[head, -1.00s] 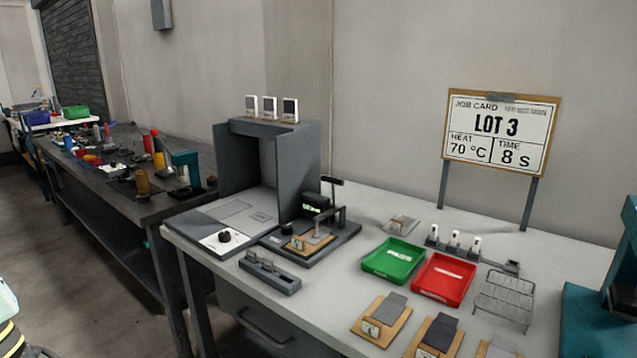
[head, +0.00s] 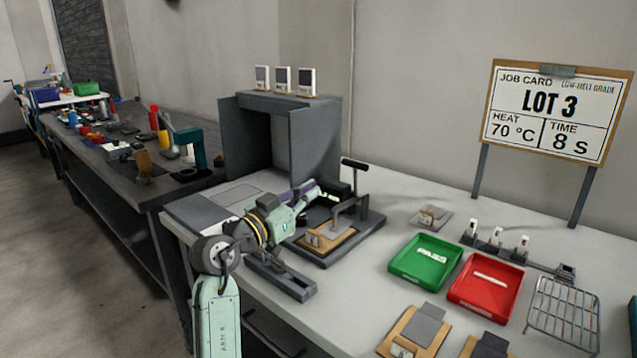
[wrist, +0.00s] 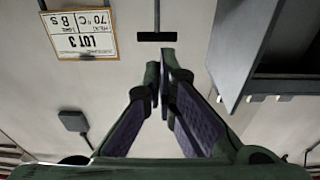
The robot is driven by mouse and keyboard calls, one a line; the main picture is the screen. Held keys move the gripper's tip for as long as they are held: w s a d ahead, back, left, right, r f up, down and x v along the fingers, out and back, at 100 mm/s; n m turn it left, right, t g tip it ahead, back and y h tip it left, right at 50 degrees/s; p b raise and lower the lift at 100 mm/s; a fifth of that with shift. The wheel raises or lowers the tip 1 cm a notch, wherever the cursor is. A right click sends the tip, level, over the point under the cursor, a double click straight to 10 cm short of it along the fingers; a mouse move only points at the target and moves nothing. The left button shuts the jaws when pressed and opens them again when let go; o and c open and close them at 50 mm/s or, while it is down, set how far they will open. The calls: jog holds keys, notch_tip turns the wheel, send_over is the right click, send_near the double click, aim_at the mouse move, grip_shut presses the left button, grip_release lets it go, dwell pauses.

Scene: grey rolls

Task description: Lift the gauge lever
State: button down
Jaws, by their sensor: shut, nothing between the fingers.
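The gauge lever (head: 355,165) is a black T-shaped handle on a grey post, standing raised above the gauge (head: 352,247) in the head view. The gauge is a dark base with a tan and grey plate (head: 312,240) under its clamp arm. The lever's black crossbar (wrist: 156,37) shows just beyond the tips, apparently without contact. A dark block behind my gripper is partly hidden.
A grey booth (head: 315,140) stands behind and left of my gripper. A slotted grey block (head: 280,275) lies at the front edge. A green tray (head: 398,268), a red tray (head: 462,290) and a wire rack (head: 565,315) are to the right. The job card (head: 555,112) stands behind.

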aim_at(350, 165)
jog(key=p+x, duration=0.4)
jog(key=x, duration=0.7)
jog(key=shift+r, duration=0.15)
jog(key=shift+w+d, duration=0.4)
jog(key=shift+w, duration=0.2)
